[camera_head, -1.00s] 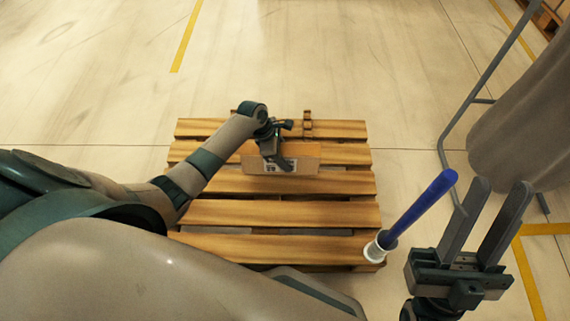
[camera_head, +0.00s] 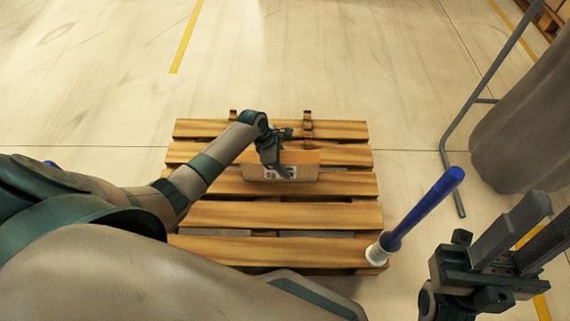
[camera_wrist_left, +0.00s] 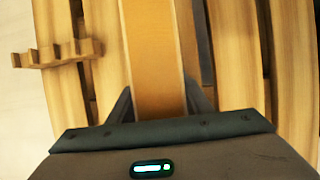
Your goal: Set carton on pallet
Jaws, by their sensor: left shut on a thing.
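The carton (camera_head: 305,160) is a small brown box with a white label on its near side. It is at the far part of the wooden pallet (camera_head: 280,214), over its slats; I cannot tell whether it rests on them or is just above. My left gripper (camera_head: 277,166) is shut on the carton from above. In the left wrist view the carton (camera_wrist_left: 152,60) runs between the two fingers, with pallet slats (camera_wrist_left: 235,50) on both sides. My right gripper (camera_head: 525,235) is at the right edge, open and empty, away from the pallet.
A blue rod in a white holder (camera_head: 412,218) stands at the pallet's near right corner. A wooden bracket (camera_head: 308,126) sits at the far edge. A grey metal frame with a draped cover (camera_head: 520,140) is at the right. The floor beyond the pallet is clear.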

